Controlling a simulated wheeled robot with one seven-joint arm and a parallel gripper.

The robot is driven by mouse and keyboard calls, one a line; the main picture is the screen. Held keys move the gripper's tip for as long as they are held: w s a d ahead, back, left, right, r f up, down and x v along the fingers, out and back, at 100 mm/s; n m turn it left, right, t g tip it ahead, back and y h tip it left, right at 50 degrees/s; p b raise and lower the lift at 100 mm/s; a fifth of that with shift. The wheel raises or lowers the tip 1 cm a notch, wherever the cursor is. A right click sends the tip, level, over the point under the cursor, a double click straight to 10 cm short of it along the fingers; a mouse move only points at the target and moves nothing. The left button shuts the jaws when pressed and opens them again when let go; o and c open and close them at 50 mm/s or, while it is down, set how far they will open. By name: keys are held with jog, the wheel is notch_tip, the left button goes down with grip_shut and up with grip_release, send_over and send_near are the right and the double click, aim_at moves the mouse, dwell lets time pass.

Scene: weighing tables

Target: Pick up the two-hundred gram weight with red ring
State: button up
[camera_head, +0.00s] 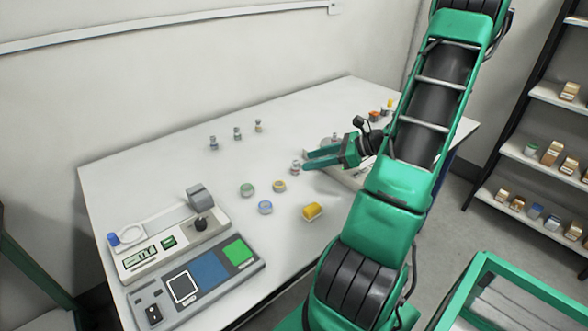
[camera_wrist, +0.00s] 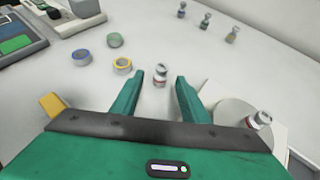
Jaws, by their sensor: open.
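In the head view this weight (camera_head: 295,167) stands just off the tips of my gripper (camera_head: 307,161). My green gripper is open and empty, its fingers pointing at the weight. I cannot read the gram marks on either.
Several round tape-like rolls, one blue (camera_head: 265,207), and a yellow block (camera_head: 312,211) lie left and front of the gripper. Three small weights (camera_head: 237,133) stand further back. A scale (camera_head: 165,245) and a colored panel (camera_head: 205,272) occupy the left end.

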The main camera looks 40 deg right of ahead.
aim_at(295, 167)
jog(key=x, duration=0.5)
jog(key=shift+w+d+r, duration=0.1)
jog(key=shift+w+r, duration=0.05)
grip_shut()
